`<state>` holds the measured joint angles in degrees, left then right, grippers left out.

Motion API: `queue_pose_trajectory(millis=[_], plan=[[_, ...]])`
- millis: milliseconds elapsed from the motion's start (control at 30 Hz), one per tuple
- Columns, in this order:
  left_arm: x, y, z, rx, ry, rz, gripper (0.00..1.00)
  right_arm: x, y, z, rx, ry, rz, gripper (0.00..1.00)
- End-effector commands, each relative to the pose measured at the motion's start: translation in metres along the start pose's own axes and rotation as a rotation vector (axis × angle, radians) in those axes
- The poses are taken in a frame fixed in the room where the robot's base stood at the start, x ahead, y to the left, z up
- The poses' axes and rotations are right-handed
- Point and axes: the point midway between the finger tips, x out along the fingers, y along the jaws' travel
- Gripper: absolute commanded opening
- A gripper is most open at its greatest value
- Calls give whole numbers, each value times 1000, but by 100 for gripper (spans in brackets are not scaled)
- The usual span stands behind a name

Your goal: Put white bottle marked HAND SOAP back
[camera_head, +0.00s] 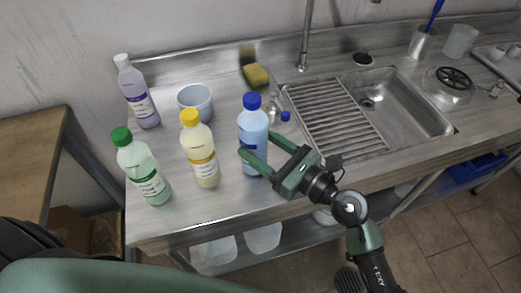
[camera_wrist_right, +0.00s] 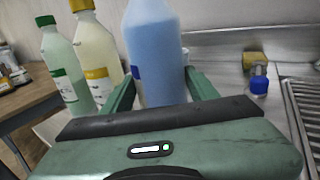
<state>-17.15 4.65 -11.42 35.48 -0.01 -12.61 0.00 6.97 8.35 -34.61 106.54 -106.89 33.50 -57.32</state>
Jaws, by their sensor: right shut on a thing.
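My right gripper (camera_head: 256,147) is shut on a blue bottle (camera_head: 253,129) with a blue cap, one finger on each side of its body. The bottle stands upright on the steel counter. In the right wrist view the same blue bottle (camera_wrist_right: 153,50) rises between the two green fingers, its cap out of frame. No plainly white bottle shows, and I cannot read HAND SOAP on any label. A yellow bottle (camera_head: 202,162), a green bottle (camera_head: 143,163) and a purple bottle with a white cap (camera_head: 132,85) stand to the left. My left gripper is out of view.
A pale cup (camera_head: 195,97) stands behind the yellow bottle. A yellow sponge (camera_head: 256,75) lies at the back. A small blue-capped bottle (camera_wrist_right: 259,83) stands right of the held bottle. The sink (camera_head: 415,103) and its drainer (camera_head: 333,118) are further right.

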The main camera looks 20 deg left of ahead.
Motion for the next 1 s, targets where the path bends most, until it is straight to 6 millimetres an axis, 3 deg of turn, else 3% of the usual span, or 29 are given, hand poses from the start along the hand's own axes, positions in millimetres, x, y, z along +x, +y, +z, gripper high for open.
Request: queue_pose_trajectory(millis=[300,333,400,767,1000], plan=[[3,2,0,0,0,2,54,0,0,-8,-1,-5,-1,0],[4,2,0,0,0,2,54,0,0,-11,0,-1,0,62],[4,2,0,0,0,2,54,0,0,-11,0,-1,0,81],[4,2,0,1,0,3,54,-2,0,-11,-1,0,-1,81],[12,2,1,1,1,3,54,-38,0,-14,-3,3,-1,81]])
